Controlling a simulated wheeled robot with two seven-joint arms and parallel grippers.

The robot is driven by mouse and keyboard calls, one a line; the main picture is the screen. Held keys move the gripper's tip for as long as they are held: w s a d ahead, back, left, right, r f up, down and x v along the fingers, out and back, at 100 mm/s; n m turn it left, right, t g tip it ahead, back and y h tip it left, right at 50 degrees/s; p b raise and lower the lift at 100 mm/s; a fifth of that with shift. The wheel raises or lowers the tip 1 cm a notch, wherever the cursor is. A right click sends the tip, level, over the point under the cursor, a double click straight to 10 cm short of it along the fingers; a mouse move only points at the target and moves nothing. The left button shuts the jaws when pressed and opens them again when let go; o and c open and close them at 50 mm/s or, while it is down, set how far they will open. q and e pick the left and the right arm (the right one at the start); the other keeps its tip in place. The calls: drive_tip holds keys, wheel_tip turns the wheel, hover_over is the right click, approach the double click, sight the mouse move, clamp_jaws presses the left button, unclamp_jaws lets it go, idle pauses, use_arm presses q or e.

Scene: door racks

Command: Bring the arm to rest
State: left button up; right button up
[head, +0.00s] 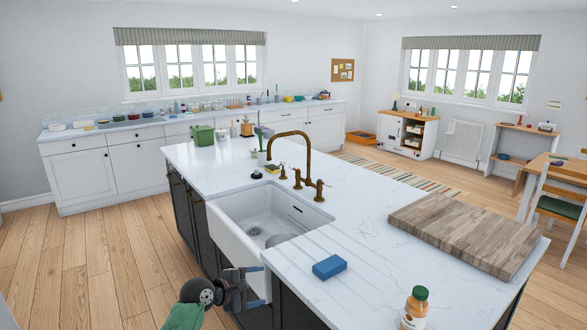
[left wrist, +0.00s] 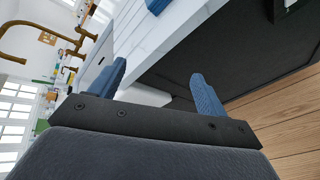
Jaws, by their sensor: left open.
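My left gripper (head: 250,287) is low in the head view, beside the front edge of the white sink. In the left wrist view its two blue fingers (left wrist: 160,90) stand wide apart with nothing between them. My right gripper is in neither view. A blue sponge (head: 329,267) lies on the white marble worktop, to the right of my left gripper and apart from it. The blue sponge also shows at the top edge of the left wrist view (left wrist: 157,5).
The island worktop (head: 372,243) holds a white sink (head: 230,232), a brass tap (head: 305,150), a wooden cutting board (head: 465,235) and a bottle with a green cap (head: 415,308). Dark cabinet fronts are close to my left gripper. Wooden floor (head: 110,265) is clear at left.

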use_arm(q)
drive_tip(key=w+a+f+m+t+y, duration=0.1)
drive_tip(key=w+a+f+m+y, duration=0.1)
drive_tip(key=a+f+m, duration=0.3)
drive_tip(key=w+a+f+m+y, duration=0.2)
drive_tip(key=w+f+m+y, duration=0.1)
drive_tip(key=f+m, duration=0.35)
drive_tip(key=s+a+f+m+g+y, duration=0.1)
drive_tip(key=s+a+f+m+y, duration=0.3)
drive_tip(key=f, duration=0.7)
drive_tip(key=s+f+m+g+h, duration=0.1)
drive_tip(key=s+f, duration=0.6)
drive_tip(key=f, duration=0.4)
drive_tip(key=s+f+g+y, duration=0.1)
drive_tip(key=s+f+g, duration=0.3)
drive_tip(key=s+f, duration=1.75)
drive_tip(key=s+d+f+g, duration=0.1)
drive_tip(key=s+f, duration=0.2)
drive_tip(key=s, duration=0.8)
drive_tip(key=s+d+f+g, duration=0.1)
drive_tip(key=s+d+f, duration=0.1)
drive_tip(key=s, duration=1)
drive_tip(key=shift+s+f, duration=0.3)
drive_tip(key=shift+f, duration=0.55)
